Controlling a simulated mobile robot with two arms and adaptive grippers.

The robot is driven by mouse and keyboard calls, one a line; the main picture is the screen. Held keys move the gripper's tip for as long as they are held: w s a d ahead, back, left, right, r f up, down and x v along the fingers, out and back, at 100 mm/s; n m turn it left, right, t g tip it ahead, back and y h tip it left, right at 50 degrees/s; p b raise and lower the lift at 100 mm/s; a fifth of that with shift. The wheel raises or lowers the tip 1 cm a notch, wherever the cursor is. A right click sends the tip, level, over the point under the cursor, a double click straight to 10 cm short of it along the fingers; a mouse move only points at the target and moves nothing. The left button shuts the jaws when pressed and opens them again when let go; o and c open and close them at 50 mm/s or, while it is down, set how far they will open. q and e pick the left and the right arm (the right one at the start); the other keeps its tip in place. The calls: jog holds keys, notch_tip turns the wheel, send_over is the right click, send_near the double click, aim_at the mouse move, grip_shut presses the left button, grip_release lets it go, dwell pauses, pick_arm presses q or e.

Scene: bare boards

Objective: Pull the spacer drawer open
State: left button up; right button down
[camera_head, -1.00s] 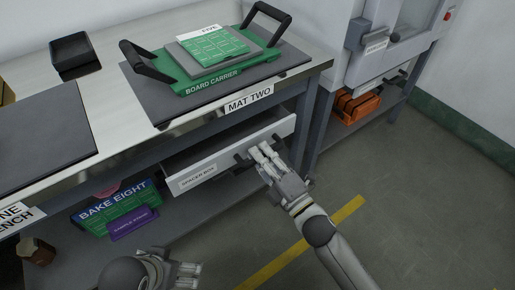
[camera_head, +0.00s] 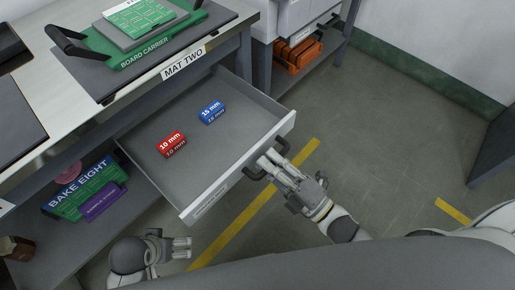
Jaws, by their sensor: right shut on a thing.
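The spacer drawer (camera_head: 222,150) stands well open under the bench. Its grey inside shows, with a red 10 mm block (camera_head: 171,143) and a blue block (camera_head: 211,112) lying in it. My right gripper (camera_head: 268,163) is shut on the drawer's dark handle (camera_head: 256,173) at the front panel. The label on the front is seen at a steep slant and cannot be read. My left gripper (camera_head: 188,248) is low in the view, apart from the drawer; its fingers look parted, with nothing between them.
On the bench above, a green board carrier (camera_head: 136,50) with dark handles rests on a dark mat marked MAT TWO. A green BAKE EIGHT box (camera_head: 82,193) and a purple box (camera_head: 103,203) stand on the lower shelf. An orange case (camera_head: 297,55) sits at the back. The floor to the right is clear.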

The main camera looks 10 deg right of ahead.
pick_arm(q)
jog(key=shift+f, duration=0.4)
pick_arm(e)
jog(key=shift+s+d, duration=0.4)
jog(key=shift+s, duration=0.15)
jog(key=c, duration=1.5)
grip_release()
jog(key=shift+o, duration=0.2)
jog(key=v, duration=1.2)
